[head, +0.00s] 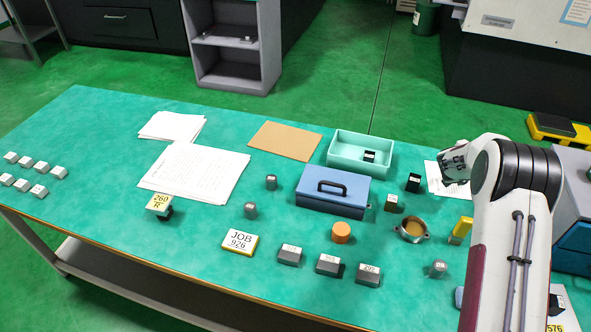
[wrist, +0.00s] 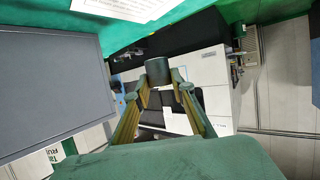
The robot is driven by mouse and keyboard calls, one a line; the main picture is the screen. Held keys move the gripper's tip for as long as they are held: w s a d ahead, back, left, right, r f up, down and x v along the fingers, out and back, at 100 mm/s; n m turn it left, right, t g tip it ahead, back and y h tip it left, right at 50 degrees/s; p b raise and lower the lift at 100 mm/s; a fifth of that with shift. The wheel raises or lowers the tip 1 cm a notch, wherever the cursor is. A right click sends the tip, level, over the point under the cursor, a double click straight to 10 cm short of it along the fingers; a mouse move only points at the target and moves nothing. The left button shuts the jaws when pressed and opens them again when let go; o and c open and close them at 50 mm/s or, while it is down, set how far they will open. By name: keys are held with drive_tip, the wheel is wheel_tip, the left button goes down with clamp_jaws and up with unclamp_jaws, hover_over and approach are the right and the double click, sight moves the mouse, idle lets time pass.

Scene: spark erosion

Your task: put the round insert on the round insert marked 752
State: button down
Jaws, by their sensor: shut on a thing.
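My gripper (wrist: 161,84) is shut on a dark grey round insert (wrist: 157,71), which stands out between the fingertips in the wrist view. In the head view my arm's end is at the right, over the table's far right side; the fingers and the held insert are hidden there. Small grey round inserts stand on the table: one left of the blue box (head: 271,182), one nearer the front (head: 249,211), and one at the front right (head: 438,268). Their markings are too small to read, so I cannot tell which is 752.
A blue-grey box with a handle (head: 333,193) and a mint tray (head: 345,163) stand mid-table. Around them are an orange cylinder (head: 342,232), a metal ring-shaped dish (head: 411,230), a yellow item (head: 461,230) and several grey blocks (head: 328,264).

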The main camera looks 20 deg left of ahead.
drive_tip(key=s+a+r+n+t+y, duration=0.1)
drive_tip(key=a+r+n+y, duration=0.15)
drive_tip(key=a, duration=1.05)
drive_tip(key=s+a+r+n+t+y, duration=0.1)
drive_tip(key=a+r+n+y, duration=0.15)
drive_tip(key=a, duration=0.95)
drive_tip(key=s+a+r+n+y, duration=0.1)
drive_tip(key=a+r+n+y, duration=0.15)
drive_tip(key=a, duration=1.05)
drive_tip(key=n+g+y, duration=0.3)
drive_tip(key=n+y, duration=0.5)
drive_tip(key=y, duration=0.1)
hover_over(273, 182)
wheel_tip(273, 182, down, 3)
drive_tip(key=shift+w+f+m, duration=0.1)
drive_tip(key=shift+f+m, duration=0.1)
drive_tip(key=shift+m, duration=0.05)
drive_tip(key=shift+f, duration=3.1)
drive_tip(key=shift+f, duration=0.1)
drive_tip(key=shift+f, duration=1.8)
